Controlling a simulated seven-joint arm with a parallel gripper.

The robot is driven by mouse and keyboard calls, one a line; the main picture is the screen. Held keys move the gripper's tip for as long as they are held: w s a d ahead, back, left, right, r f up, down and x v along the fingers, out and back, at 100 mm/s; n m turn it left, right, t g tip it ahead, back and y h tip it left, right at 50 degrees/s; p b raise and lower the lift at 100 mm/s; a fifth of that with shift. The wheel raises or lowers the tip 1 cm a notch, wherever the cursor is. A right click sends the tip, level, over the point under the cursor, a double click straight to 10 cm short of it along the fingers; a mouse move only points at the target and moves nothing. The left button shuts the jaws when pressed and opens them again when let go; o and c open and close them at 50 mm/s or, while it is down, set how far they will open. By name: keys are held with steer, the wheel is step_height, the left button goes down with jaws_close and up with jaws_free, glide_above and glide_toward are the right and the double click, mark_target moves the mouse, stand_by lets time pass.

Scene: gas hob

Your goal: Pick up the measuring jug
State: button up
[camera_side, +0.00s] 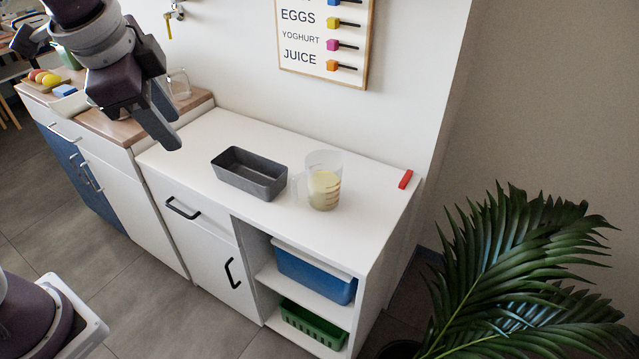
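The measuring jug (324,181) is clear, with red marks on its side and a pale yellow content in its lower part. It stands upright on the white cabinet top (225,130), its handle toward the left. My gripper (168,128) hangs in the air at the upper left, well apart from the jug. Its fingers point down and to the right. They overlap in this view, so I cannot tell whether they are apart. I see nothing held between them.
A dark grey loaf tin (249,173) stands just left of the jug, close to its handle. A small red object (405,179) lies near the top's right end. A wall board (325,38) hangs behind. A palm plant (520,270) stands at the right.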

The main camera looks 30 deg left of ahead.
steer(key=w+d+f+m+g+y, duration=0.1)
steer(key=w+f+m, duration=0.25)
steer(key=w, duration=0.25)
steer(key=w+d+f+m, duration=0.2)
steer(key=w+f+m, duration=0.15)
steer(key=w, duration=0.25)
steer(key=m+y, duration=0.1)
steer(key=m, duration=0.8)
glide_toward(296, 191)
step_height(296, 191, down, 2)
steer(key=w, duration=0.1)
steer(key=shift+m, duration=0.3)
steer(key=x, duration=0.8)
steer(key=shift+s+a+f, duration=0.1)
steer(key=shift+s+a, duration=0.2)
jaws_close()
